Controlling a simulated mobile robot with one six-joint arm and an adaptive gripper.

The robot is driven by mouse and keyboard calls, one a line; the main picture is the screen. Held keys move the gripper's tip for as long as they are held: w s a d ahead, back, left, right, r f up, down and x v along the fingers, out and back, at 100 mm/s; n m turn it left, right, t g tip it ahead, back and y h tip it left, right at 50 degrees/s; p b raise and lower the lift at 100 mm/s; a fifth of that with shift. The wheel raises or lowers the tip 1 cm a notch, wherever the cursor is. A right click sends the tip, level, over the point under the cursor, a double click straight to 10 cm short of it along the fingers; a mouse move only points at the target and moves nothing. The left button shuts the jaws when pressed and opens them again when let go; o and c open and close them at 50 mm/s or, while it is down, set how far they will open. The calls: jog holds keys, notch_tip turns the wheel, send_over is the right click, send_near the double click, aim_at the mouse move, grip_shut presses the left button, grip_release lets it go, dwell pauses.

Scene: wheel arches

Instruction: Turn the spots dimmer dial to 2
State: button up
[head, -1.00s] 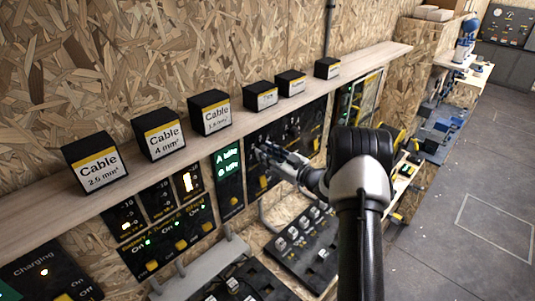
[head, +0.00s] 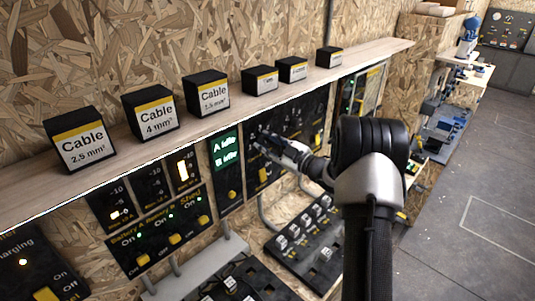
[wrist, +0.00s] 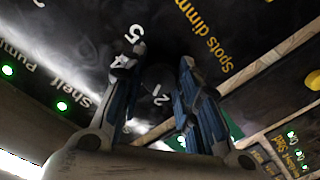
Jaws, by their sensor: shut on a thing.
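The black panel (head: 310,115) under the shelf carries the spots dimmer dial. In the wrist view its yellow "Spots dimmer" label (wrist: 208,40) reads sideways at upper right. The dark dial (wrist: 157,76) is between my fingers, hard to make out against the black panel. My gripper (wrist: 158,66) is shut on the dial, one finger on each side. In the head view my gripper (head: 262,146) reaches the panel's left part, and my arm hides some of it.
A wooden shelf (head: 300,92) with several black cable boxes (head: 206,93) runs above the panel. A socket board (head: 305,240) lies below. Open floor (head: 470,190) is at right.

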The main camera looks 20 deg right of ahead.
jog(key=n+b, duration=0.3)
jog(key=b, duration=0.1)
jog(key=shift+f+b, duration=0.15)
jog(key=shift+b, duration=0.15)
jog(key=shift+n+b, duration=0.6)
jog(key=shift+n, duration=0.1)
jog(key=o, duration=1.1)
jog(key=v, duration=1.2)
